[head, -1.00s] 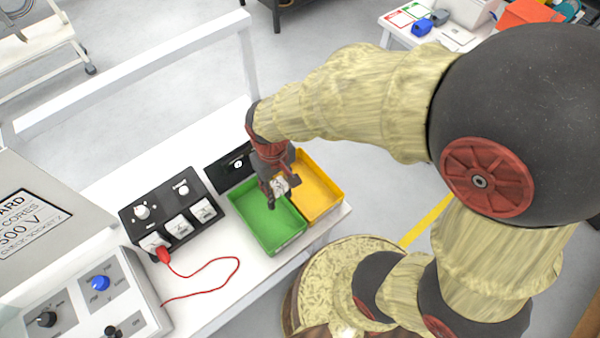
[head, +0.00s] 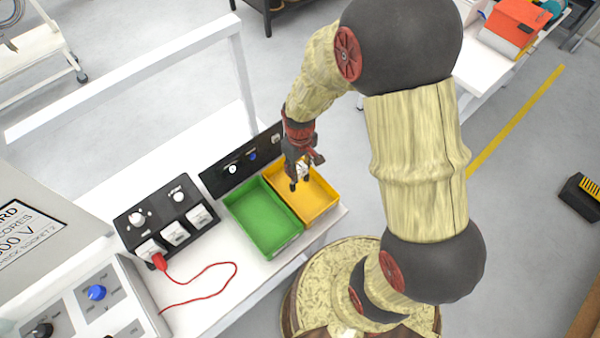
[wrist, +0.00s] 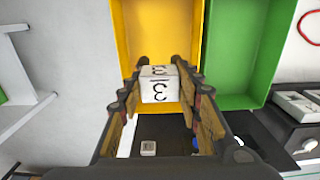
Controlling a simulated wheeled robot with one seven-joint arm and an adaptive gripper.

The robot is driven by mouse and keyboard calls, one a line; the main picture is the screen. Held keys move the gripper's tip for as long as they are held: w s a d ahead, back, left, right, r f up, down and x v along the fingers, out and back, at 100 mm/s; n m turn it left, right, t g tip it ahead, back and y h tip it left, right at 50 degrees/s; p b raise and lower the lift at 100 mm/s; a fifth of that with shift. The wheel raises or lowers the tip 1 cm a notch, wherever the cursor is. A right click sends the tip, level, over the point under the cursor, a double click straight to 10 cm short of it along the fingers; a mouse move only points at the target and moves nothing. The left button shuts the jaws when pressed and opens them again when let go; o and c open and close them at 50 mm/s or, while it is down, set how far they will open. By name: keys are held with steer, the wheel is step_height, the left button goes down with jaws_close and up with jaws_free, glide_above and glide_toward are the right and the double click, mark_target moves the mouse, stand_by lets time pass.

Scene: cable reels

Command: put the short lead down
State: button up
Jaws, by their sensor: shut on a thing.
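My gripper (head: 299,183) is shut on a small white block (wrist: 158,88) with black figures on two faces. In the head view the gripper points down over the yellow tray (head: 324,210), close to its back end. In the wrist view the block sits between the two fingers, in front of the yellow tray (wrist: 135,30). No cable shows on the block, so I cannot tell whether it is part of the short lead. It appears above the tray floor; the exact gap cannot be told.
The green tray (head: 285,243) stands against the yellow one and looks empty. A black panel (head: 212,183) lies behind the trays. A black socket box (head: 150,197) with a red plug and red lead (head: 222,264) is at left.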

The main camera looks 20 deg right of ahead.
step_height(320, 180, down, 3)
steer(key=shift+w+d+f, duration=0.1)
steer(key=shift+f, duration=0.05)
steer(key=shift+f+b, duration=0.3)
steer(key=shift+f, duration=0.1)
steer(key=shift+f, duration=0.2)
steer(key=o, duration=1.2)
steer(key=shift+o, duration=0.2)
steer(key=shift+r, duration=0.1)
